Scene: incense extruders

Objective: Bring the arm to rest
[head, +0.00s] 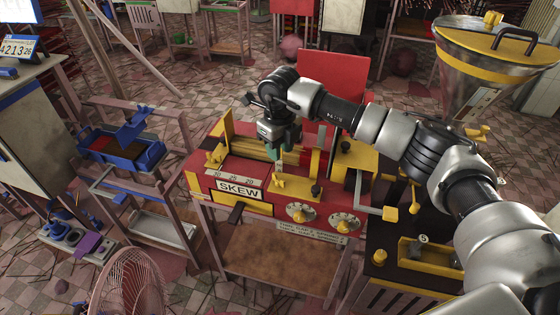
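My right arm reaches in from the right edge across the machine. My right gripper (279,155) points down over the middle of the red and yellow extruder (238,203) labelled "SKEW". Something small and green shows at its fingertips; I cannot tell whether it is held or just behind them. The fingers are too small and dark to tell whether they are open or shut. They are close above the extruder's yellow and red parts; contact is unclear. My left gripper is not in view.
A blue tray (118,150) sits on a wooden stand at left. A pink fan (128,285) is at the bottom. A red panel (333,78) rises behind the gripper. Checkered floor lies behind.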

